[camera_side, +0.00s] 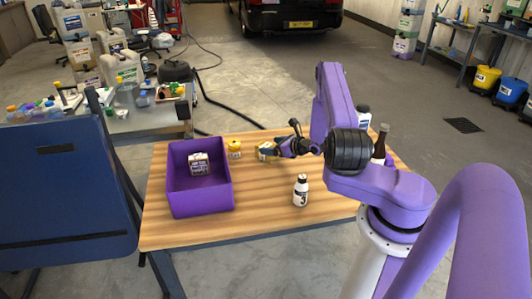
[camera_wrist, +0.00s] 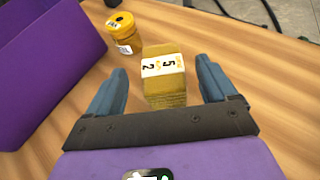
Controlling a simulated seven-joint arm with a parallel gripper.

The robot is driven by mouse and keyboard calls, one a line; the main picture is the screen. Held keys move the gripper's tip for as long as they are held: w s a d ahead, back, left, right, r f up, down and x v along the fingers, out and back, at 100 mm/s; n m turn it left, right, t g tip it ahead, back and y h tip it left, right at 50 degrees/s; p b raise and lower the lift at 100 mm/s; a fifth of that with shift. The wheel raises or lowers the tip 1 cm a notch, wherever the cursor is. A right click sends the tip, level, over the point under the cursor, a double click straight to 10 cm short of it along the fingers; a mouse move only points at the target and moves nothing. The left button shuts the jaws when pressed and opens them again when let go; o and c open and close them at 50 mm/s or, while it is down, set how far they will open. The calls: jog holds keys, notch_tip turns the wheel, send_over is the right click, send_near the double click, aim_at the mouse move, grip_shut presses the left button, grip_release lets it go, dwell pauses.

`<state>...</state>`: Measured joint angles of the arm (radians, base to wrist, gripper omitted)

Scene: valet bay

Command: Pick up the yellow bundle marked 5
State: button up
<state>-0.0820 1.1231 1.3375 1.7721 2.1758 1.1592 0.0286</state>
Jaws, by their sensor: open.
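The yellow bundle (camera_wrist: 165,92) stands on the wooden table in the wrist view, with a white label that shows a 5 and a 2 turned sideways. In the side view the bundle (camera_side: 263,151) is small and partly hidden by my gripper (camera_side: 274,148). In the wrist view my gripper (camera_wrist: 160,70) is open, with one blue-grey finger on each side of the bundle. A gap of table shows between each finger and the bundle. I cannot tell how low the fingertips are against it.
A yellow canister (camera_side: 234,149) stands just left of the bundle. A purple bin (camera_side: 203,205) at the table's left holds a labelled box (camera_side: 199,164). A white bottle (camera_side: 300,190) stands nearer the front. A dark bottle (camera_side: 380,142) stands to the right.

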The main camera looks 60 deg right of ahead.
aim_at(266, 146)
jog(key=shift+x, duration=2.35)
jog(key=shift+f, duration=0.15)
jog(key=shift+s, duration=0.1)
jog(key=c, duration=1.1)
